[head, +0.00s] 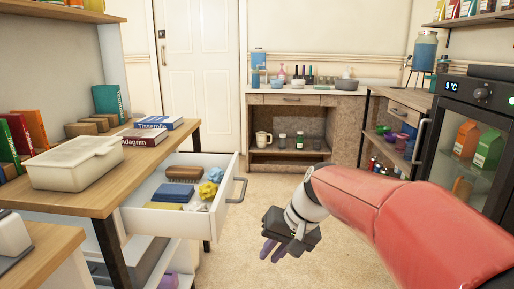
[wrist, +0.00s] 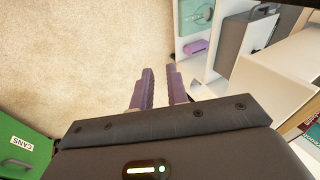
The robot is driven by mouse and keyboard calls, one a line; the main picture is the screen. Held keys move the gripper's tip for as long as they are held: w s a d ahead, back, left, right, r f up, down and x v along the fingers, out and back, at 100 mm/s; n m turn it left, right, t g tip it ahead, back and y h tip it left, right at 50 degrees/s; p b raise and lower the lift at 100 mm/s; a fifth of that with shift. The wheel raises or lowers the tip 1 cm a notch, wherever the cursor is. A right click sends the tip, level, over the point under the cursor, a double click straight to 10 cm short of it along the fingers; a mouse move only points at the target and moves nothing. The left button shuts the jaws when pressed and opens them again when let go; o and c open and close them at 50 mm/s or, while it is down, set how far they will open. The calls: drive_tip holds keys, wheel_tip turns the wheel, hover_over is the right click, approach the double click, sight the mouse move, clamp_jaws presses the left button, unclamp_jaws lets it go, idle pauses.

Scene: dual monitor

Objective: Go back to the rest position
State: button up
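My gripper (head: 270,250) hangs in the open floor space at the lower middle of the head view, right of the open drawer (head: 225,206). My red arm reaches in from the right. In the wrist view its two purple fingers (wrist: 160,70) are a little apart, with carpet showing between them. Nothing is held. The gripper touches nothing that I can see.
The drawer sticks out from the wooden desk (head: 95,194) and holds a brush (head: 184,174), a blue item and yellow crumpled pieces. A green bin (wrist: 22,155) shows in the wrist view. Carpet (head: 252,190) ahead is clear.

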drive_tip(key=s+d+f+t+h, duration=0.1)
drive_tip(key=s+d+t+h, duration=0.15)
drive_tip(key=s+d, duration=0.5)
drive_tip(key=s+d+f+t+h, duration=0.1)
drive_tip(key=s+d+t+h, duration=0.3)
drive_tip(key=s, duration=0.7)
wheel_tip(320, 180, up, 8)
drive_tip(key=g+y+p, duration=0.1)
drive_tip(key=g+p, duration=0.1)
drive_tip(key=p, duration=0.5)
drive_tip(key=shift+w+d+f+g+p, duration=0.15)
drive_tip(key=shift+w+d+g+p, duration=0.05)
drive_tip(key=shift+w+g+p, duration=0.15)
